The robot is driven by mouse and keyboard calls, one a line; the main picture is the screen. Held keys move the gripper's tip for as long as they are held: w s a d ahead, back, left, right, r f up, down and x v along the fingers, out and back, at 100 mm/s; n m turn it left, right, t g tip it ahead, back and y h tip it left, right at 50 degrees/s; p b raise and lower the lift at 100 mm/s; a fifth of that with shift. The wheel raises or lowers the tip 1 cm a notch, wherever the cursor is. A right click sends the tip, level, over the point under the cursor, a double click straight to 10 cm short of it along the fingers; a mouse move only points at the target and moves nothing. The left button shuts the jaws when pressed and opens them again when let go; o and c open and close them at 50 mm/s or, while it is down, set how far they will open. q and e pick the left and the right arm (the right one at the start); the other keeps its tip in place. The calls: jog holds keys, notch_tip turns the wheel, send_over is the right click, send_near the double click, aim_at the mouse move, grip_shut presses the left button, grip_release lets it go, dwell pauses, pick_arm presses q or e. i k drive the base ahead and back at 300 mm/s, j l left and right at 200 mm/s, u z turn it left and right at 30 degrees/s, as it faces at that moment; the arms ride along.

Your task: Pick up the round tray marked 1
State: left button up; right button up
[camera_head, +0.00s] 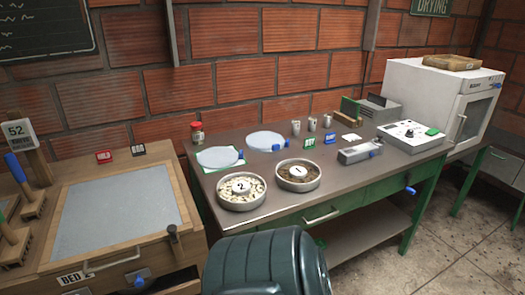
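The round metal tray marked 1 (298,187) stands on the dark work table (345,178) near its front edge. It holds brown material, with a white round label reading 1 in the middle. To its left stands a similar round tray marked 2 (241,206), filled with pale pieces. The two trays are close together, with a narrow gap. Neither of my grippers shows in the head view.
Two grey round discs (265,141) with blue handles lie behind the trays. A metal device (360,154) and a white control box (410,137) stand to the right. A dark green ribbed drum-like shape (255,265) fills the bottom middle. A wooden framed bed (60,190) is left.

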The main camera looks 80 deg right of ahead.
aim_at(298, 176)
jog(key=z, duration=3)
jog(key=i+l+u, duration=0.15)
jog(key=l, duration=0.2)
